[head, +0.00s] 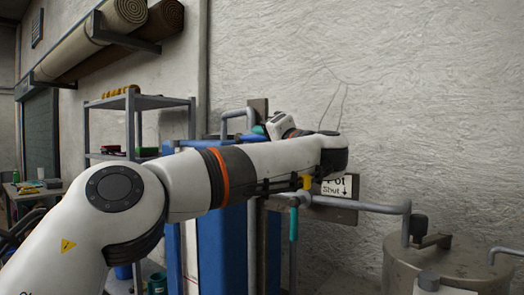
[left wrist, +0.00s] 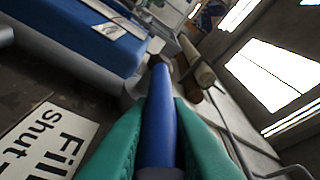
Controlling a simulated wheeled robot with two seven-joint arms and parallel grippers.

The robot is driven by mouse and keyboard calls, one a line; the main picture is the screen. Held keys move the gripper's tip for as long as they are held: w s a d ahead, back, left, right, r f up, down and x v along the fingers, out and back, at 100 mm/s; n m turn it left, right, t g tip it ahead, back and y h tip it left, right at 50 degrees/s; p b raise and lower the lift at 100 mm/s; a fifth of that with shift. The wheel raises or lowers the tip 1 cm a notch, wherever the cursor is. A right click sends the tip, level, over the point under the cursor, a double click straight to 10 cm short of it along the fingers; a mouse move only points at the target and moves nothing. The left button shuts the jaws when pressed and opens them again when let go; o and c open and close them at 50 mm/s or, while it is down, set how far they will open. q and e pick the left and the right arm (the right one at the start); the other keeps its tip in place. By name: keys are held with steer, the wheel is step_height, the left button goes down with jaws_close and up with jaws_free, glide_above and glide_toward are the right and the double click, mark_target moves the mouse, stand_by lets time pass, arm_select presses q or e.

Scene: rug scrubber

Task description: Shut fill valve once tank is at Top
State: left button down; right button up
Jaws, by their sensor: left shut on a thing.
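My left arm reaches across the head view, and its gripper (head: 260,130) is near the wall, mostly hidden behind the arm, with a bit of teal finger showing. In the left wrist view its two teal fingers (left wrist: 158,140) are shut around a long blue handle (left wrist: 158,110). A white sign with "Fill" and "Shut" (left wrist: 48,142) lies beside it; a partly covered sign with "Shut" and a down arrow shows in the head view (head: 341,188). A blue tank body (head: 225,245) stands behind my arm. I cannot read a tank level. My right gripper is out of view.
A teal handle (head: 293,224) hangs below the pipes, near a yellow part (head: 306,182). A grey pipe (head: 375,207) runs right to a round metal vessel (head: 440,265). Shelving (head: 140,103) and rolled rugs (head: 85,35) are at left.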

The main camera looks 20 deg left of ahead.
arm_select(q)
steer(key=shift+d+f+b, duration=0.1)
steer(key=shift+f+b, duration=0.3)
steer(key=shift+f, duration=0.05)
steer(key=c, duration=1.6)
jaws_free()
steer(key=shift+o, duration=1.1)
steer(key=shift+r, duration=0.1)
steer(key=shift+r, duration=0.1)
